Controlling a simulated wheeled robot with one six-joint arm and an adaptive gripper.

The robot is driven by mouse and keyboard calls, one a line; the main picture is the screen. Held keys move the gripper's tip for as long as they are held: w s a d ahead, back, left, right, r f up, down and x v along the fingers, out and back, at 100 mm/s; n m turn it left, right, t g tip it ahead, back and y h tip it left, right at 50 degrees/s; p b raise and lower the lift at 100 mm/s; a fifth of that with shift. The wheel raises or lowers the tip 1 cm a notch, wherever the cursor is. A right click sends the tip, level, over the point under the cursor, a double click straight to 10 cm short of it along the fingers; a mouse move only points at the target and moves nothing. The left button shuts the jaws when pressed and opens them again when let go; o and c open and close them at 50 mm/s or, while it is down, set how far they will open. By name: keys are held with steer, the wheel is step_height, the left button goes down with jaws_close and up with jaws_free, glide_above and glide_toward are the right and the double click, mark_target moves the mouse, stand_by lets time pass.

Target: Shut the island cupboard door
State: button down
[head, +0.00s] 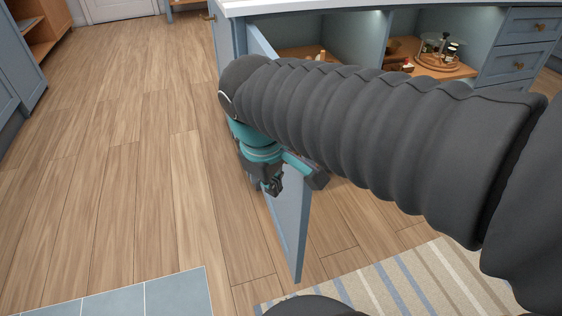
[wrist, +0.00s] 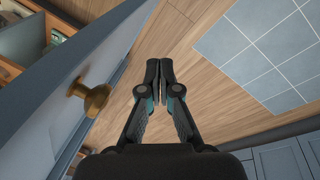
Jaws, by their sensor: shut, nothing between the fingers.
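The island cupboard door (head: 290,225) is blue and stands open, swung out from the island over the wood floor. My arm hides much of its upper part in the head view. In the wrist view the door (wrist: 150,30) runs diagonally on the left, with a round brass knob (wrist: 91,97) on its face. My gripper (head: 272,187) points down on the left side of the door in the head view. In the wrist view my gripper (wrist: 160,64) is shut and empty, to the right of the knob and apart from it. Whether any part of my gripper touches the door, I cannot tell.
The island's open shelves hold a round wooden tray (head: 440,62) with small jars. Drawers (head: 527,58) are at the right. A striped rug (head: 400,285) lies at front right and a blue tiled patch (head: 150,297) at front left. The wood floor left of the door is clear.

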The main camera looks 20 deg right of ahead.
steer(key=w+a+r+n+g+h+b, duration=0.15)
steer(key=w+a+r+n+h, duration=0.25)
steer(key=w+a+n+h, duration=0.45)
steer(key=n+y, duration=0.1)
steer(key=n, duration=0.1)
glide_toward(294, 169)
steer(key=shift+g, duration=0.45)
steer(key=x, duration=0.5)
steer(key=shift+w+a+f+b, duration=0.1)
steer(key=shift+w+f+b, duration=0.1)
steer(key=shift+f+b, duration=0.25)
steer(key=shift+d, duration=0.55)
steer(key=shift+d, duration=0.1)
